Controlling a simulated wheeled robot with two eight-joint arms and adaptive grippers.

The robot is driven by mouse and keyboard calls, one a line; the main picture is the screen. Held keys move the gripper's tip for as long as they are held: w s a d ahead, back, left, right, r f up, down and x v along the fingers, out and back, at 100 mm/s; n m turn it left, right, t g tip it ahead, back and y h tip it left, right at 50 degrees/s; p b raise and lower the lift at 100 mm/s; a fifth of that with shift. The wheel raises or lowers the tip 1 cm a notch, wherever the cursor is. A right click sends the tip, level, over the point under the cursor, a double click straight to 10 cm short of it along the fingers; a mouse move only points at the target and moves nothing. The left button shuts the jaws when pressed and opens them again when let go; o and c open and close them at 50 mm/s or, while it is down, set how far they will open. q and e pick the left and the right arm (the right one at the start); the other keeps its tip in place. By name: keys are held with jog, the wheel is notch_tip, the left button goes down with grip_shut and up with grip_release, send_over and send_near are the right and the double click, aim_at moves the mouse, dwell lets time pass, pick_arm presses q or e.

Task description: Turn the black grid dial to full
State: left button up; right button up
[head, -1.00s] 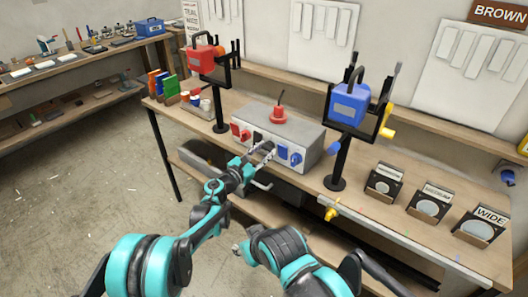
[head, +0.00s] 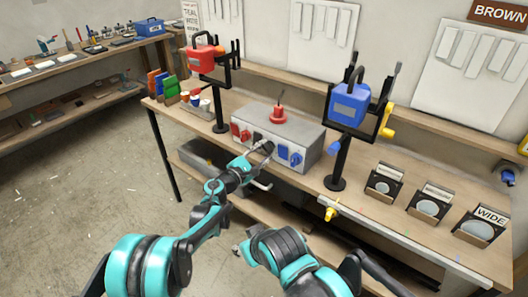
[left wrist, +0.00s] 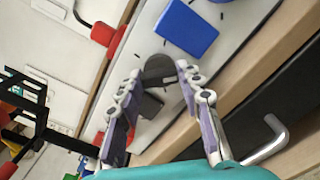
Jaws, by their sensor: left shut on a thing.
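The grey box (head: 305,150) stands on the bench and carries a red dial (head: 240,131), a black dial (head: 257,138) and a blue dial (head: 289,153) on its front. My left gripper (head: 262,149) is at the black dial, between the red and blue ones. In the left wrist view my left gripper (left wrist: 159,72) has its fingertips on both sides of the dial's dark rounded knob (left wrist: 160,66), shut on it. The fingers hide part of the dial, and I cannot read its setting.
A red mushroom-shaped piece (head: 280,115) sits on top of the box. A blue crank unit (head: 350,102) on a black post stands right of it, and a red one (head: 204,53) stands behind left. Disc holders (head: 428,205) are at the right. A bar handle (left wrist: 268,140) shows below the box.

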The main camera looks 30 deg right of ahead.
dwell(0.4)
pick_arm(q)
jog(key=o, duration=0.9)
jog(key=v, duration=1.2)
